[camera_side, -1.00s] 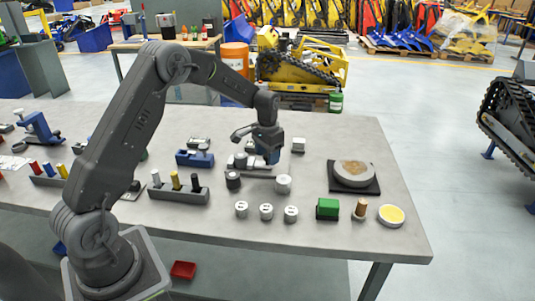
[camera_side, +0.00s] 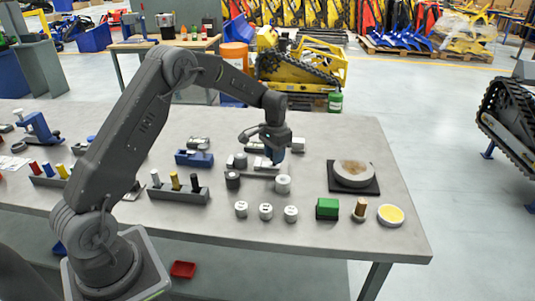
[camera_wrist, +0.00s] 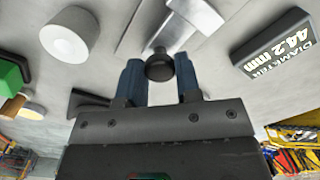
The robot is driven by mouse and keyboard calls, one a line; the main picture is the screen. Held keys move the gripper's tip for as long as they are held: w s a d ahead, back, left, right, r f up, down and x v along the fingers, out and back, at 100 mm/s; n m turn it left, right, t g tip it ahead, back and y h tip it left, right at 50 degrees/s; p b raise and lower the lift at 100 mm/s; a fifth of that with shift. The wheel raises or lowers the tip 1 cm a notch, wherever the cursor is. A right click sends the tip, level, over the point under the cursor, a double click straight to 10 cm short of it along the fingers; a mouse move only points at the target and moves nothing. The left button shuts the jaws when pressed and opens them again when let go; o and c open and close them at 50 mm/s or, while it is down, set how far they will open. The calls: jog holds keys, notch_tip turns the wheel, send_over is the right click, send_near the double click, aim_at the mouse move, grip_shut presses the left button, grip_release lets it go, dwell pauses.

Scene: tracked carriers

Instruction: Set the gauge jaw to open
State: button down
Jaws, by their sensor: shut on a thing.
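The gauge shows as a flat pale metal bar (camera_side: 262,171) on the bench in the side view. In the wrist view its pale metal parts (camera_wrist: 203,14) lie at top centre. A round black knob (camera_wrist: 159,66) stands on the gauge. My gripper (camera_wrist: 159,72) has its two blue fingers either side of this knob and is shut on it. In the side view my gripper (camera_side: 272,161) is low over the gauge and hides part of it. A dark display (camera_wrist: 275,43) reads DIAMETER 44.2 mm. How wide the gauge jaw stands is hard to tell.
Several small cylinders, a green block (camera_side: 327,207) and a round part on a black pad (camera_side: 370,187) are farther forward and right. A peg rack (camera_side: 180,194) stands left.

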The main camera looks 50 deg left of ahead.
jog(key=shift+w+d, duration=0.65)
jog(key=c, duration=0.8)
grip_release()
notch_tip(320, 180, up, 14)
